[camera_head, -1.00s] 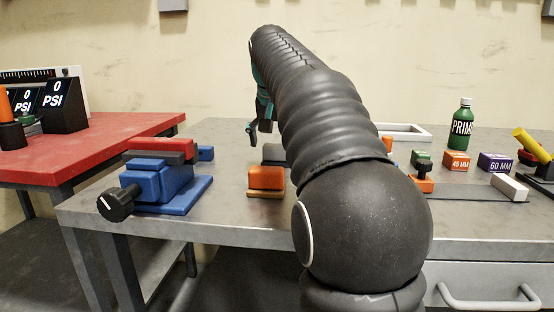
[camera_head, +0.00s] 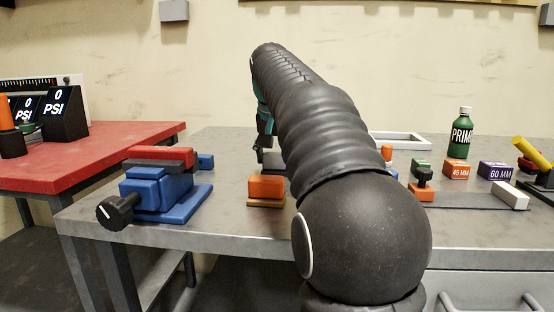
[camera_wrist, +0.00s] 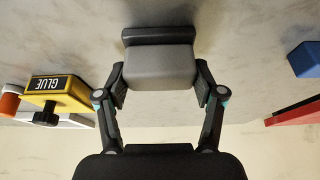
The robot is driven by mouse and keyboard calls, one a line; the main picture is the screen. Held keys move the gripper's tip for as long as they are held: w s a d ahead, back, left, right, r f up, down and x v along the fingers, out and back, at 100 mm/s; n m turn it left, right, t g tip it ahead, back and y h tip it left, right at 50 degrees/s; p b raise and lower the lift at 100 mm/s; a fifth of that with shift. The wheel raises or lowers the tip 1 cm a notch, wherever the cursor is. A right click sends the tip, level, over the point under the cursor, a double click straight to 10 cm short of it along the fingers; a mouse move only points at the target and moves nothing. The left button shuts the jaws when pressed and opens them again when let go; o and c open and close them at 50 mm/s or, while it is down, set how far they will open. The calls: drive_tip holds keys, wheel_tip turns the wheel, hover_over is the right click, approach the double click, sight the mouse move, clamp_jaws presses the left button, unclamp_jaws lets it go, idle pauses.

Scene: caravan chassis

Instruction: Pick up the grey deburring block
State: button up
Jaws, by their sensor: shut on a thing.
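The grey deburring block (camera_wrist: 160,66) lies on the bench top, a lighter grey body with a darker strip along one side. In the wrist view it sits between the two fingers of my gripper (camera_wrist: 160,82), which are shut on its sides. In the head view only part of the block (camera_head: 273,158) shows, behind the orange block and beside my arm. There my gripper (camera_head: 264,138) is down at it, mostly hidden by my own arm. I see no clear gap between the block and the bench.
An orange block (camera_head: 266,188) stands just in front. A blue vise (camera_head: 160,190) is to the left. A green primer bottle (camera_head: 460,135), a white tray (camera_head: 422,139) and several small boxes stand right. A yellow glue item (camera_wrist: 58,91) shows in the wrist view.

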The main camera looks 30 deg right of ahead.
drive_tip(key=shift+r, duration=0.6)
drive_tip(key=r+p, duration=0.1)
drive_tip(key=r, duration=0.1)
drive_tip(key=d+r, duration=0.1)
drive_tip(key=shift+r+p, duration=0.4)
drive_tip(key=s+d+r, duration=0.1)
drive_tip(key=d+r, duration=0.5)
drive_tip(key=d, duration=0.4)
drive_tip(key=shift+d, duration=0.3)
drive_tip(key=o, duration=0.4)
drive_tip(key=shift+c, duration=1.1)
